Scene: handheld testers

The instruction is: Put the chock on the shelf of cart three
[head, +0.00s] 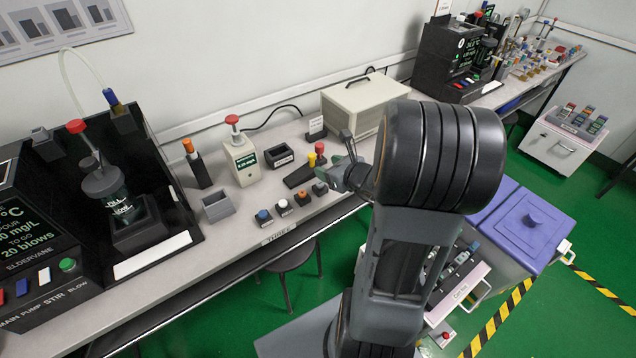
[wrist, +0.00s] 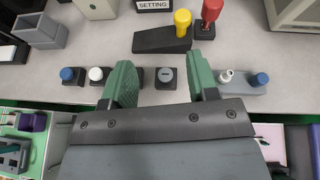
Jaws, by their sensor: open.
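The chock appears to be the dark wedge (head: 298,176) lying on the bench, also seen in the wrist view (wrist: 158,40). A yellow knob (wrist: 182,20) stands at its thick right end and seems to be part of it. My gripper (wrist: 161,78) is open and empty, its green fingers on the near side of the wedge and apart from it. In the head view my gripper (head: 347,176) is just right of the wedge. A cart (head: 474,280) with a label too small to read stands right of my arm; my arm partly hides it. I cannot tell whether it is cart three.
A red-knobbed piece (wrist: 208,14) stands close right of the wedge. A slotted grey knob (wrist: 166,76) shows between my fingers, with blue and white buttons (wrist: 97,75) to the left. A grey open box (head: 218,206) is further left. Another cart (head: 556,147) stands at back right.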

